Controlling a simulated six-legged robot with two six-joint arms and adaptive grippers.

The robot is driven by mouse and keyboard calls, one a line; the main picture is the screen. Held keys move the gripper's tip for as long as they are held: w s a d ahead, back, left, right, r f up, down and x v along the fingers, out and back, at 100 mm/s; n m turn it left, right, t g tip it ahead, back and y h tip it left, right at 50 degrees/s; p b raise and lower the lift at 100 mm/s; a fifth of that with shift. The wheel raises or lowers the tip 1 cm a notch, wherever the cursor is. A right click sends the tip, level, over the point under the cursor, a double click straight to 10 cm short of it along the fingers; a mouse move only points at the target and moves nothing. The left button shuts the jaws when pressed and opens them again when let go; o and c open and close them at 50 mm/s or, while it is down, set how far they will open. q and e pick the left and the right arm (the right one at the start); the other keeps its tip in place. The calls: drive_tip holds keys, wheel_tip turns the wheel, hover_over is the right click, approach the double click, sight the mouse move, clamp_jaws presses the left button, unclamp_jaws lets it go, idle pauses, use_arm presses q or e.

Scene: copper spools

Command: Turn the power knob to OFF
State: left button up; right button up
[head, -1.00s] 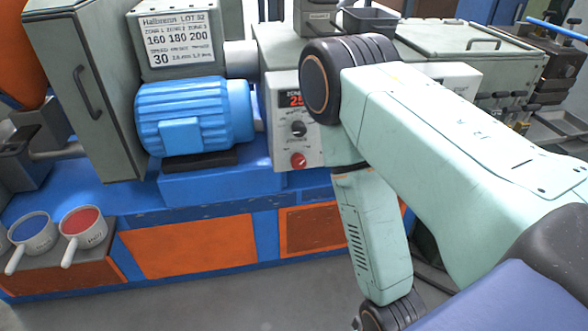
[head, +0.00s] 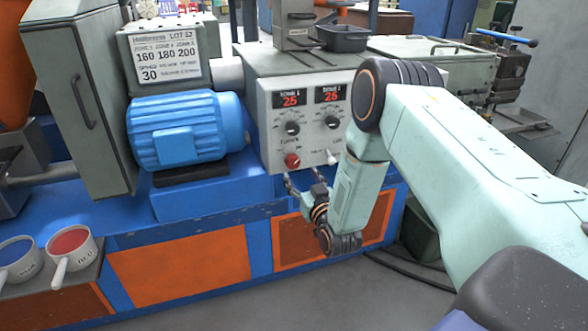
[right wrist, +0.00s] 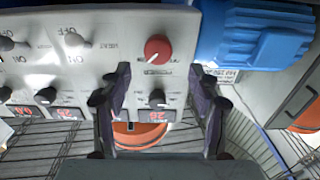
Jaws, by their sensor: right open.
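The grey control panel (head: 312,150) carries a round red knob (head: 292,160) at its lower left; its label is too small to read. In the right wrist view, which is upside down, the red knob (right wrist: 158,49) has a pale mark beside it. My right gripper (head: 302,177) is open and empty just below the panel's lower edge. In the wrist view its two dark fingers (right wrist: 159,72) stand on either side of the red knob's line, apart from it. The knob's exact setting cannot be told. My left gripper is out of view.
Two black dials (head: 292,128) sit under red displays. A toggle switch (head: 331,157) is right of the red knob; OFF and ON show by toggles in the wrist view (right wrist: 75,40). A blue motor (head: 185,130) stands left. Two ladles (head: 70,245) sit front left.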

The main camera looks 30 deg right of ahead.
sight(294, 164)
drive_tip(key=b+x, duration=0.2)
drive_tip(key=x, duration=0.4)
drive_tip(key=shift+d+f, duration=0.1)
drive_tip(key=shift+d, duration=0.05)
drive_tip(key=shift+w+d, duration=0.1)
drive_tip(key=shift+w, duration=0.35)
drive_tip(key=shift+s, duration=0.15)
drive_tip(key=shift+c, duration=0.3)
drive_tip(key=c, duration=1.1)
